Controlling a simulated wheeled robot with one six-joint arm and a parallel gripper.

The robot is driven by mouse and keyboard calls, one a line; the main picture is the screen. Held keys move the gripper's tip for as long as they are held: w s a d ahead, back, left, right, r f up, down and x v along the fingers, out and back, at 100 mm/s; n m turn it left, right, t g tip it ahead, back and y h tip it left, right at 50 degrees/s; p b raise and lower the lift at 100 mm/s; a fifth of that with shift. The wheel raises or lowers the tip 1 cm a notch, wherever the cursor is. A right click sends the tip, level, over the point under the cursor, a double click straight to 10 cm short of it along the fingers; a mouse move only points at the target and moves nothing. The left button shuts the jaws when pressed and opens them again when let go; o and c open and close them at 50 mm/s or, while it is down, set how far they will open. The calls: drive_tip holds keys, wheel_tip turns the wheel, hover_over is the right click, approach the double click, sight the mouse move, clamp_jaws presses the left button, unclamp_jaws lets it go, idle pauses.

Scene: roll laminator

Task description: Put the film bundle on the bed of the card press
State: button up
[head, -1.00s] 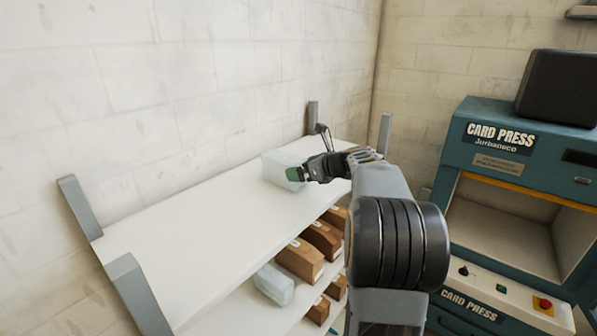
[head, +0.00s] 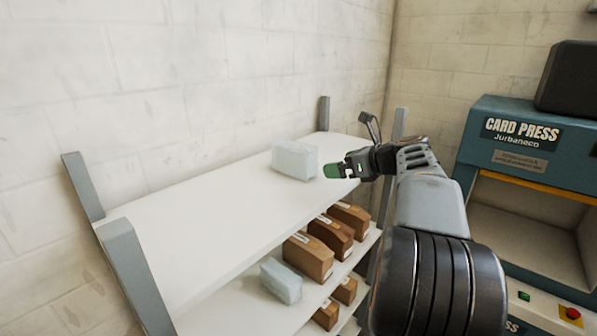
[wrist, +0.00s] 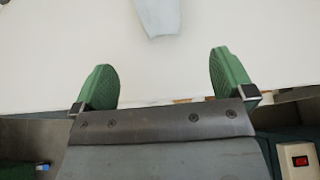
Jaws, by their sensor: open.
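A pale bluish-white wrapped block, which looks like the film bundle (head: 295,159), sits on the top white shelf near its far end. Its near end shows at the top of the wrist view (wrist: 159,17), ahead of the fingers. My gripper (head: 334,170) has green finger pads and is just right of the bundle, apart from it. In the wrist view the two fingers (wrist: 164,82) are spread wide with nothing between them. The card press (head: 520,150) is teal and stands at the right. Its open bay shows a pale bed (head: 525,240), partly hidden at the left by my arm.
The top shelf (head: 190,230) is otherwise bare. The lower shelf holds several brown boxes (head: 308,256) and another pale wrapped block (head: 281,281). Grey posts (head: 134,275) rise at the shelf corners. A black case (head: 570,78) sits on the press.

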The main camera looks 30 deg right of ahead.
sight(297, 167)
drive_tip(key=p+x, duration=0.3)
drive_tip(key=x, duration=0.9)
drive_tip(key=shift+w+a, duration=0.15)
drive_tip(key=shift+w, duration=0.15)
drive_tip(key=shift+r, duration=0.1)
drive_tip(key=c, duration=1)
drive_tip(key=shift+c, duration=0.2)
